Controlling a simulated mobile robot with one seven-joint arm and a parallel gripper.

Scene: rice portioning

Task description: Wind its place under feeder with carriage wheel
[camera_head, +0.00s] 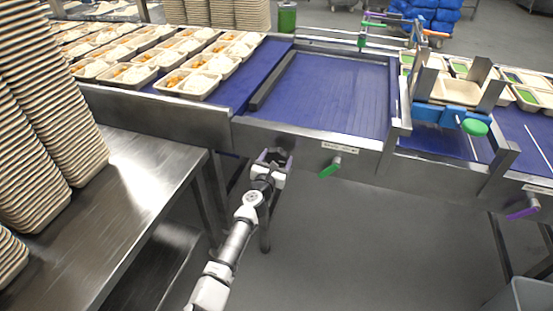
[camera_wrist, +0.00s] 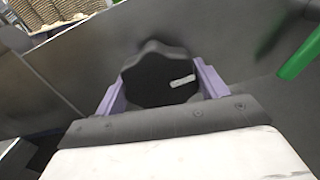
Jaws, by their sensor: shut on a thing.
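A black lobed handwheel (camera_wrist: 160,76) with a small white mark sits on the steel front side of the conveyor; I take it to be the carriage wheel. My gripper (camera_wrist: 156,90) is shut on it, with a purple finger at its left and right edges. In the head view my gripper (camera_head: 274,157) is at the conveyor's front side, and the wheel is mostly hidden there. At the right, a beige tray (camera_head: 458,91) sits between upright metal plates above a blue block (camera_head: 438,113). I cannot tell which part is the feeder.
A green lever (camera_head: 330,166) is right of my gripper, also in the wrist view (camera_wrist: 300,52). A green knob (camera_head: 474,127) and purple lever (camera_head: 522,208) are farther right. Filled trays (camera_head: 187,84) cover the left belt. Tall tray stacks (camera_head: 65,110) stand on a steel table (camera_head: 140,165). The middle belt (camera_head: 335,95) is empty.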

